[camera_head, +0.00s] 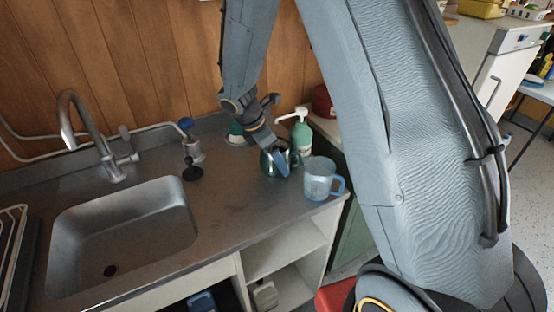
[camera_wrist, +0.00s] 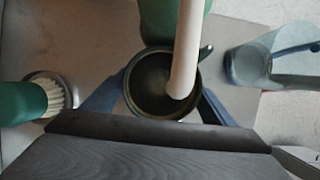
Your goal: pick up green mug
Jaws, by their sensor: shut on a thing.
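The green mug (camera_wrist: 148,88) is dark and glossy and stands upright on the metal counter, seen from above in the wrist view. In the head view, the mug (camera_head: 267,166) is partly hidden by my gripper. My gripper (camera_wrist: 160,104) is shut on the mug, with one blue finger on each side of it; it also shows in the head view (camera_head: 278,158). The mug's handle points to the upper right in the wrist view. A white pump spout (camera_wrist: 187,45) crosses in front of the mug there.
A green soap bottle (camera_head: 301,136) stands close behind the mug. A translucent blue mug (camera_head: 318,180) stands just right, near the counter's edge. A green brush (camera_wrist: 28,101) is at the left. The sink (camera_head: 122,232) and tap (camera_head: 84,125) are further left; bare counter (camera_head: 228,205) lies between.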

